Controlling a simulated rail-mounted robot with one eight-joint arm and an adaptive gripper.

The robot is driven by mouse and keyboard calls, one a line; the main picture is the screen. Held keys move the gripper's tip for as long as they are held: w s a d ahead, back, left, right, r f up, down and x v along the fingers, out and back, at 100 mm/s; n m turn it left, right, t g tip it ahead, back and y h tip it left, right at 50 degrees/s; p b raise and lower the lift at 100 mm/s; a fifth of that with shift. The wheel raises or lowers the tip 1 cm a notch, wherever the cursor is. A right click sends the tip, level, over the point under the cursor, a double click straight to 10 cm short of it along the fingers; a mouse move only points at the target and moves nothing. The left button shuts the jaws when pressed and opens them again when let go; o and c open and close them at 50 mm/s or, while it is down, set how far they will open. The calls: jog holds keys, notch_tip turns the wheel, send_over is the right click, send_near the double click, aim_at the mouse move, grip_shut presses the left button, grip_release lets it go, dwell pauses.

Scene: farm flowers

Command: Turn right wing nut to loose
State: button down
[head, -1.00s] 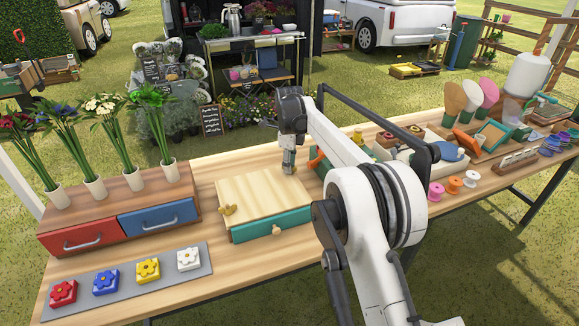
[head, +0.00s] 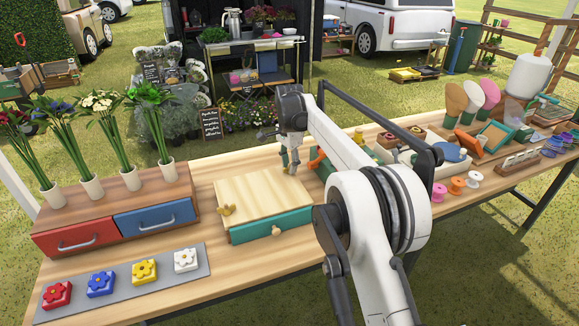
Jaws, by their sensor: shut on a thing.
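A box with a light wood lid (head: 262,194) and a teal front (head: 255,226) stands on the table. One brass-coloured wing nut (head: 227,211) shows at the left edge of the lid. My gripper (head: 289,168) points down at the lid's back right corner. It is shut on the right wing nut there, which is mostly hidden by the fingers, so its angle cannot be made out. A round wooden knob (head: 277,230) is on the box's front.
A red drawer (head: 78,240) and a blue drawer (head: 154,218) sit left, under vases of flowers. Flower blocks lie on a grey mat (head: 216,266) in front. Spools (head: 456,186) and other items crowd the table right of my arm.

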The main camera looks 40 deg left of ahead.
jog(key=n, duration=0.4)
jog(key=shift+n, duration=0.3)
jog(key=n, duration=0.3)
jog(key=shift+n+b, duration=0.3)
jog(key=shift+n, duration=0.1)
jog(key=n, duration=1.2)
jog(key=shift+n, duration=0.3)
jog(key=n, duration=0.3)
jog(key=shift+n, duration=0.4)
jog(key=n, duration=0.4)
jog(key=shift+n, duration=2)
